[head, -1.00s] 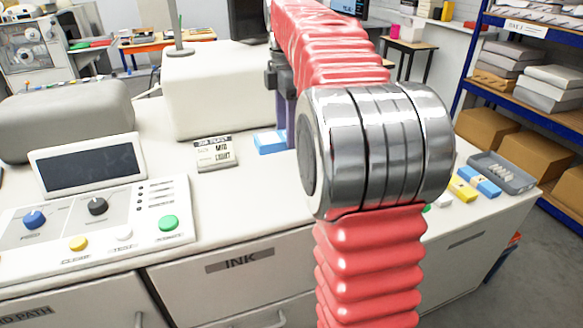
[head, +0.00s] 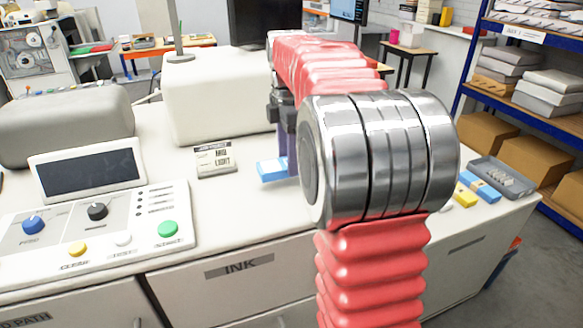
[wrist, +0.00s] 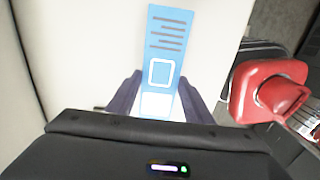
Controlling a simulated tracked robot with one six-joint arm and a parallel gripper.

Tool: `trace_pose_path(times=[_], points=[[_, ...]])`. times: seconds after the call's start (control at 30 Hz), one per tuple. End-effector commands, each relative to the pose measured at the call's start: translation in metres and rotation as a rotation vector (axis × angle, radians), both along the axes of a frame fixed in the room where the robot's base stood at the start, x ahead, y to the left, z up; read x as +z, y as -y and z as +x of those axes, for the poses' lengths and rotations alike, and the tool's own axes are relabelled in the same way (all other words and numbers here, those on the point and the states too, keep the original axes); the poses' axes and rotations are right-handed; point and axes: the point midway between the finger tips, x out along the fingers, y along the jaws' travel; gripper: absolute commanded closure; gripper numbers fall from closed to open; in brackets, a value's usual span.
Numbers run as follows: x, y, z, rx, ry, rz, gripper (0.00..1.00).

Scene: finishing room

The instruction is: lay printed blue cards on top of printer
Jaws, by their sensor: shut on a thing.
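The blue printed card (head: 272,170) shows at the end of my gripper (head: 286,158), over the white top of the printer (head: 245,205). In the wrist view the card (wrist: 167,35) has dark printed lines and a white-outlined square, and its near end lies between the two dark fingers of my gripper (wrist: 156,100). My gripper is shut on it. Whether it is one card or a stack, and whether it touches the printer top, I cannot tell. My arm hides part of the top in the head view.
A white box-shaped housing (head: 215,95) rises behind. The control panel (head: 95,220) is at left. A yellow-and-blue item (head: 482,191) and a grey tray (head: 502,178) lie at right. A red object (wrist: 268,90) is right of the gripper.

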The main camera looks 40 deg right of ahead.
Motion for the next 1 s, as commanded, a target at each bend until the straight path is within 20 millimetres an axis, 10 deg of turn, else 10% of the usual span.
trace_pose_path(times=[0.93, 0.97, 1.0], points=[[-0.039, 0.001, -0.001, -0.001, 0.000, 0.000, 0.86], [-0.039, 0.001, -0.001, -0.002, 0.000, 0.000, 0.51], [-0.039, 0.001, -0.001, -0.002, 0.000, 0.000, 0.49]])
